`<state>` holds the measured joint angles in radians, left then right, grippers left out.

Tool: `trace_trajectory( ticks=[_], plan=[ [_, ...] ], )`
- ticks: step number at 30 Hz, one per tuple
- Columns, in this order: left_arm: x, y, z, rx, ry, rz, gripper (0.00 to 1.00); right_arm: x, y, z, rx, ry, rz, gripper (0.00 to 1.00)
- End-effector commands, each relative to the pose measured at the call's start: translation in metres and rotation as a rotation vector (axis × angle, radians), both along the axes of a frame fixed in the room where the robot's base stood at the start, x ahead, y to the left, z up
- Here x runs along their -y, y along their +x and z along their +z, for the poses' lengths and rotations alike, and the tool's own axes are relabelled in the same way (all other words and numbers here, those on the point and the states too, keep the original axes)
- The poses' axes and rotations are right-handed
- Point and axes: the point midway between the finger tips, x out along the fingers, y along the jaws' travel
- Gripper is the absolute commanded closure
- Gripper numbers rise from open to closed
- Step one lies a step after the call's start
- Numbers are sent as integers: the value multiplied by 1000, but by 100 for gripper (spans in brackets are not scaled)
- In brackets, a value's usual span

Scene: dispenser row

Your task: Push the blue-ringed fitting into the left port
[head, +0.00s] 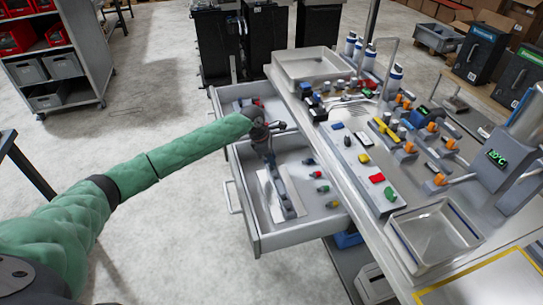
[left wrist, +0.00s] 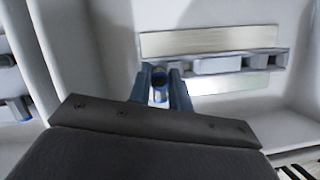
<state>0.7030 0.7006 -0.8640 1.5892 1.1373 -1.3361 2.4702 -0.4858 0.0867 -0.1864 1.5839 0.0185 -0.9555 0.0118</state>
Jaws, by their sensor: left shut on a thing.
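My left gripper (head: 268,153) reaches down into the open lower drawer (head: 300,236). It also shows in the left wrist view (left wrist: 160,84), where its two blue-grey fingers are shut on a small dark-centred fitting with a blue ring (left wrist: 159,80). A grey block with several raised parts (head: 287,203) stands on a pale plate in the drawer. In the left wrist view this block (left wrist: 222,65) lies just beyond and right of the fingertips. The fitting is near its left end; I cannot tell whether they touch. The left port is not clearly visible. My right gripper is out of view.
The drawer walls surround the gripper. The cluttered worktop (head: 350,150) overhangs to the right. An upper drawer (head: 225,97) is open behind.

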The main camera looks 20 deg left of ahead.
Motion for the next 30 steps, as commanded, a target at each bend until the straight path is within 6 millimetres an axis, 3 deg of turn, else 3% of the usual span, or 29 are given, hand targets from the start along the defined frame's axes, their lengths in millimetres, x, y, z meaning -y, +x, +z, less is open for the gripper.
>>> trace_trajectory(
  ticks=[23, 24, 27, 30],
  plan=[
    [0, 0, -22, -1, 0, 1, 100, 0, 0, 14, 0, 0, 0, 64],
    [0, 0, -23, -1, 0, 1, 79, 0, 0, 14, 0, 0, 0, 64],
    [0, 0, -23, 0, 0, 0, 59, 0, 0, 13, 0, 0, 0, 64],
    [0, 0, -23, 0, 0, 0, 55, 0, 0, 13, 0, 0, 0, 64]
  ],
)
